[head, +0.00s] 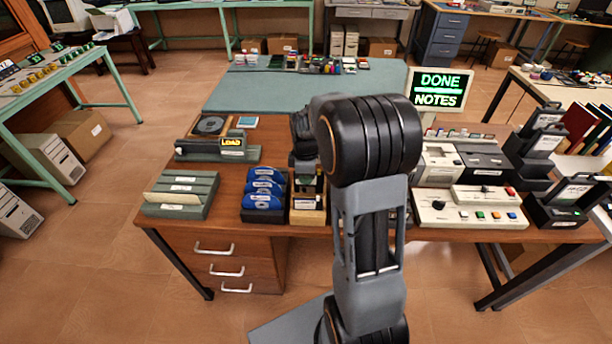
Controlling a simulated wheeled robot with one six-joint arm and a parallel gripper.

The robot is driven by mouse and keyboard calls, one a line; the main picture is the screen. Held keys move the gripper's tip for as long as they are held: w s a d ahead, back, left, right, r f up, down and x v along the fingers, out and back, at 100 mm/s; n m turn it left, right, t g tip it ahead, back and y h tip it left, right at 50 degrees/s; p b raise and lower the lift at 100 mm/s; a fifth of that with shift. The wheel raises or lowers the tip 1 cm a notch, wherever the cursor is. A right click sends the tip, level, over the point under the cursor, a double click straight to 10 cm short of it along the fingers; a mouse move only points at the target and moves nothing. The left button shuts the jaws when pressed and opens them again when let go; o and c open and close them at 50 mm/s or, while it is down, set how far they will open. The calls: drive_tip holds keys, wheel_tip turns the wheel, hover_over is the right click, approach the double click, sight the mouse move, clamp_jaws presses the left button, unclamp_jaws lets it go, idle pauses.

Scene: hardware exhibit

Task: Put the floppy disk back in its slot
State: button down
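I cannot pick out a single floppy disk with certainty. Blue disk-like items with white labels stand in a dark rack (265,215) on the wooden desk. To its left is a grey-green slotted holder (172,211) with several white labels; I cannot tell whether a disk is in it. My arm rises in front of the desk and covers its middle. Dark parts at the end of my arm show just left of the big black joint, above a small wooden box. My gripper's fingertips are not clear there, and whether it holds anything is hidden.
A grey unit with a lit LOAD sign (232,142) stands behind the slotted holder. A screen (438,90) reads DONE and NOTES. Beige consoles (470,216) and dark devices (555,205) crowd the desk's right side. A green mat (285,92) lies beyond.

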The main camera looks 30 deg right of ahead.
sight(306, 193)
drive_tip(key=shift+f, duration=0.1)
idle(0.5)
drive_tip(key=shift+f+b, duration=1.85)
drive_tip(key=shift+f, duration=0.65)
drive_tip(key=c, duration=1.3)
unclamp_jaws()
drive_tip(key=shift+o, duration=0.2)
drive_tip(key=shift+r, duration=0.1)
wheel_tip(306, 193, up, 8)
drive_tip(key=p, duration=0.6)
